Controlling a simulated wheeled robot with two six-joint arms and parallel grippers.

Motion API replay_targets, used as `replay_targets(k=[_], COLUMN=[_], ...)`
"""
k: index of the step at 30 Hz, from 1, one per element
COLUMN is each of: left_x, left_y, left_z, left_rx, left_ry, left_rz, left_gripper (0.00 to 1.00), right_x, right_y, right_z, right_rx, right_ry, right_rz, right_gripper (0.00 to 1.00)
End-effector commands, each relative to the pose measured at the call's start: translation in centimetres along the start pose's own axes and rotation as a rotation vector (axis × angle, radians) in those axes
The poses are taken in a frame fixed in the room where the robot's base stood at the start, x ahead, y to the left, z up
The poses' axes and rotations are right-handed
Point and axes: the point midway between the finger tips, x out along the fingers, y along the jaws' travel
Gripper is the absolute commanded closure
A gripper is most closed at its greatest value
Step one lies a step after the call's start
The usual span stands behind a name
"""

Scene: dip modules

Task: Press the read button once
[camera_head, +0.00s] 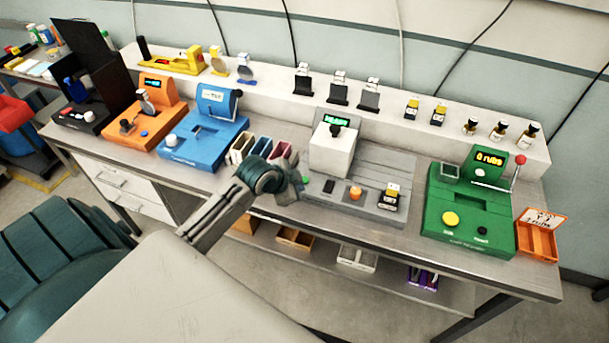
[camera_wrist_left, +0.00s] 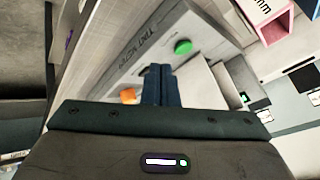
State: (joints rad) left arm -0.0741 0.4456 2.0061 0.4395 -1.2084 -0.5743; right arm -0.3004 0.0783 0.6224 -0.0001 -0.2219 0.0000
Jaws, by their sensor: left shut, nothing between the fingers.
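The grey meter (camera_head: 360,215) stands at the middle of the bench, with a white block and a lit green display (camera_head: 337,122). In the left wrist view its grey base (camera_wrist_left: 135,45) carries lettering, a round green button (camera_wrist_left: 183,47) and an orange button (camera_wrist_left: 128,95). I cannot read which is the read button. My left gripper (camera_head: 299,186) is shut and empty at the meter's left end. In the wrist view its fingertips (camera_wrist_left: 158,72) appear between the two buttons. My right gripper is out of view.
A blue device (camera_head: 205,140) and an orange device (camera_head: 150,115) stand left of the meter. A green device (camera_head: 465,215) and an orange tray (camera_head: 537,240) stand right. Small bins (camera_head: 285,155) sit beside my gripper. A raised white shelf (camera_head: 450,135) runs behind, holding small items.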

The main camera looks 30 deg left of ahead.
Motion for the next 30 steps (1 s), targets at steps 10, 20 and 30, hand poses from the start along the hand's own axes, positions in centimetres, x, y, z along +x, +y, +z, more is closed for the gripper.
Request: replay_targets(k=[10, 20, 30], left_x=[-2.7, -2.7, -1.2], left_y=[-7.7, -7.8, -7.0], left_z=[-5.3, -5.3, -4.3], left_rx=[0.193, 0.197, 0.196], left_ry=[0.107, 0.11, 0.109], left_rz=[-0.056, -0.056, -0.056], left_gripper=[1.0, 1.0, 1.0], right_x=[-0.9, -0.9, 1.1], right_y=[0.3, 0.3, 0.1], right_z=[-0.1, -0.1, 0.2], right_rx=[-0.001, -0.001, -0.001], right_ry=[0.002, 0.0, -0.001], right_rz=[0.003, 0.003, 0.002], right_gripper=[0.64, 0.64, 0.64])
